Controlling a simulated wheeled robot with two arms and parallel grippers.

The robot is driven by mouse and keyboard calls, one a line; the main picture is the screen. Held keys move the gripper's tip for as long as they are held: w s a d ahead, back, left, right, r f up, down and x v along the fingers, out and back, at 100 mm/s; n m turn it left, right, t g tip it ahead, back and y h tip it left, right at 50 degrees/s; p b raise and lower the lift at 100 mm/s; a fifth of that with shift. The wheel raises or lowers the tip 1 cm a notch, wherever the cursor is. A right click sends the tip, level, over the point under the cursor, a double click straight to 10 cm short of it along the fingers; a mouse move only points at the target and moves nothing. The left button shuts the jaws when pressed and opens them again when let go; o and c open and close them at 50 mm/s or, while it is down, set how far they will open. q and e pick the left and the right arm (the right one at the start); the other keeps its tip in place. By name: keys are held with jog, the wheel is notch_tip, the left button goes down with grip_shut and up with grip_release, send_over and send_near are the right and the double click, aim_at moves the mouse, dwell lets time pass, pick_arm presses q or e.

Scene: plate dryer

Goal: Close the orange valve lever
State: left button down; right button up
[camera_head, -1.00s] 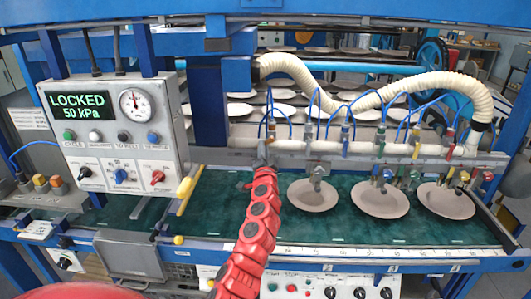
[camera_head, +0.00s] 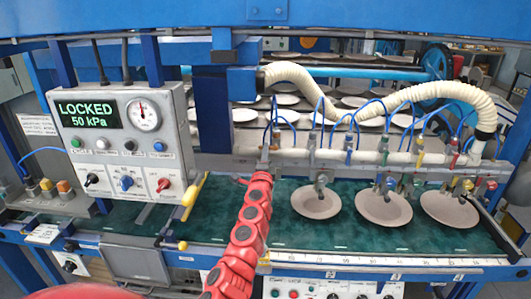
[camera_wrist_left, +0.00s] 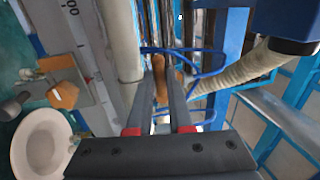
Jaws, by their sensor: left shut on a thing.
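The orange valve lever (camera_wrist_left: 160,67) shows in the left wrist view as a short orange-brown bar between my fingertips. My left gripper (camera_wrist_left: 163,72) is shut on it. In the head view my red left arm reaches up from the bottom centre, and the left gripper (camera_head: 264,165) is at the left end of the white pipe (camera_head: 345,157). The lever is hidden or too small to make out there. The right gripper is not in view.
A control panel (camera_head: 124,140) at left has a display reading LOCKED 50 kPa. Several plates (camera_head: 317,202) lie on the green surface right of my arm, below nozzles. A ribbed cream hose (camera_head: 400,100) and thin blue tubes hang around the pipe.

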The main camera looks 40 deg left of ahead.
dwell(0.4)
pick_arm(q)
jog(key=c, duration=0.8)
grip_release()
jog(key=shift+c, duration=0.2)
jog(key=b+v, duration=0.2)
jog(key=v, duration=1.5)
jog(key=shift+d, duration=0.2)
jog(key=shift+s+f, duration=0.1)
